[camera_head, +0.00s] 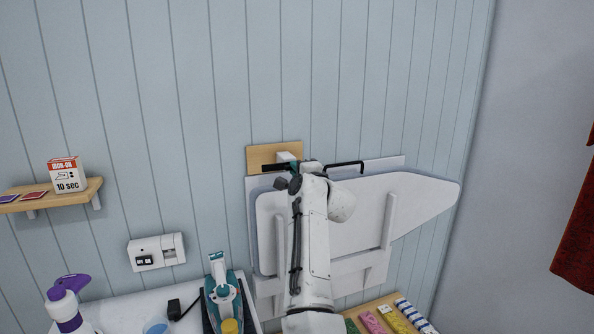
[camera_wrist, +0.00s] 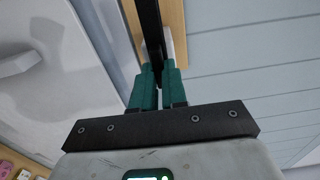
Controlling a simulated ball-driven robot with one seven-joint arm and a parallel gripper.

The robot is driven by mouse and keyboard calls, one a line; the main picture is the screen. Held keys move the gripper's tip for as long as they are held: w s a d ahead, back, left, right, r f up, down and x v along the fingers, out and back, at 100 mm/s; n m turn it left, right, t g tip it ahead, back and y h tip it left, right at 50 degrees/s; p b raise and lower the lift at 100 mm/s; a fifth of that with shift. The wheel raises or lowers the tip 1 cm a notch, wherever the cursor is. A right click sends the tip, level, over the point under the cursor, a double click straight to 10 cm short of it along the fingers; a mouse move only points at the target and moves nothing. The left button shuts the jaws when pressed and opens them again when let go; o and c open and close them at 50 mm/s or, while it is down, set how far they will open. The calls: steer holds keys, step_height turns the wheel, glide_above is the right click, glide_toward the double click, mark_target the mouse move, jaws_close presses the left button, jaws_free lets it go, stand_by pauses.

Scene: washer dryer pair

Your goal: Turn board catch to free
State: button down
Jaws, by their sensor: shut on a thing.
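The board catch shows as a black bar (camera_head: 271,167) by a white block (camera_head: 286,156) on a wooden wall plate (camera_head: 259,155). The white ironing board (camera_head: 425,190) stands against the wall below and to the right. My gripper's green fingers (camera_wrist: 157,74) are shut on the black bar (camera_wrist: 149,25) in the wrist view. The bar runs up from between the fingertips along the wooden plate (camera_wrist: 175,25). In the head view my arm hides the fingertips and part of the catch and board.
A black handle-like bar (camera_head: 345,164) shows right of my wrist. A teal iron (camera_head: 223,290) and a purple-topped spray bottle (camera_head: 66,305) stand on the white top below. A small shelf (camera_head: 50,199) with a box (camera_head: 67,175) is at left. The red cloth (camera_head: 577,235) hangs at far right.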

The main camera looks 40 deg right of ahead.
steer(key=c, duration=1.2)
jaws_free()
steer(key=shift+o, duration=0.2)
steer(key=b+v, duration=0.2)
steer(key=v, duration=0.8)
steer(key=shift+s+b, duration=0.4)
steer(key=s+a+f+n+g+y, duration=0.1)
steer(key=s+a+f+n+g, duration=0.3)
steer(key=f, duration=0.5)
steer(key=s+a+f+n+g+y, duration=0.1)
steer(key=s+f+n, duration=0.4)
steer(key=f, duration=0.4)
steer(key=s+a+f+n+g+y, duration=0.1)
steer(key=s+a+f+n+g, duration=0.2)
steer(key=s+f, duration=0.5)
steer(key=s+a+f+n+g, duration=0.2)
steer(key=s+f, duration=0.3)
steer(key=s, duration=0.4)
steer(key=s+a+f+n+g+y, duration=0.1)
steer(key=s+a+f+n+g, duration=0.2)
steer(key=s, duration=0.6)
steer(key=s+a+f+n+g, duration=0.3)
steer(key=s+a+f, duration=0.1)
steer(key=s+f, duration=0.4)
steer(key=shift+s+a+n+y, duration=0.35)
steer(key=shift+s+n+y, duration=0.05)
